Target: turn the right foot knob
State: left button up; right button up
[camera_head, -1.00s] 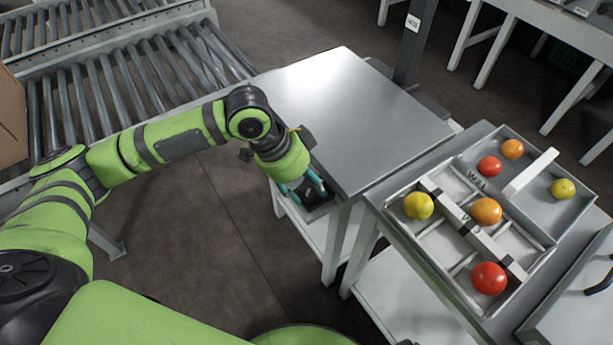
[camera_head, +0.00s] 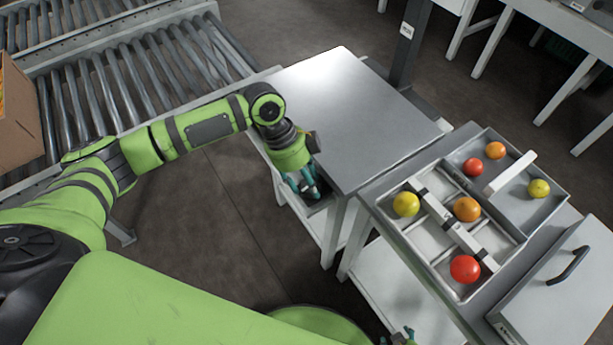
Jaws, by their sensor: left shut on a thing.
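My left gripper (camera_head: 303,186) has teal fingers and points down just off the near left edge of the grey metal-topped table (camera_head: 345,115). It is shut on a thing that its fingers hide. A dark, box-like part shows around and below the fingertips, below the level of the table top. I cannot make out the right foot knob as a separate shape. A small green and teal part of my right gripper (camera_head: 402,338) shows at the bottom edge; its jaws cannot be judged.
A divided tray (camera_head: 425,245) with several red, orange and yellow tomatoes stands on the right bench. A grey lid (camera_head: 545,300) with a black handle lies beside it. A roller conveyor (camera_head: 110,90) and a cardboard box (camera_head: 15,125) are at the left. Floor is clear between.

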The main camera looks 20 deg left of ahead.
pick_arm(q)
jog(key=shift+a+f, duration=0.35)
jog(key=shift+a, duration=0.05)
pick_arm(e)
jog(key=shift+s, duration=0.4)
pick_arm(q)
jog(key=shift+y, duration=0.3)
jog(key=o, duration=1.1)
jog(key=shift+w, duration=0.1)
jog(key=shift+d+r, duration=0.1)
jog(key=shift+r, duration=0.25)
jog(key=v, duration=0.7)
jog(key=shift+a+r, duration=0.1)
jog(key=shift+a, duration=0.3)
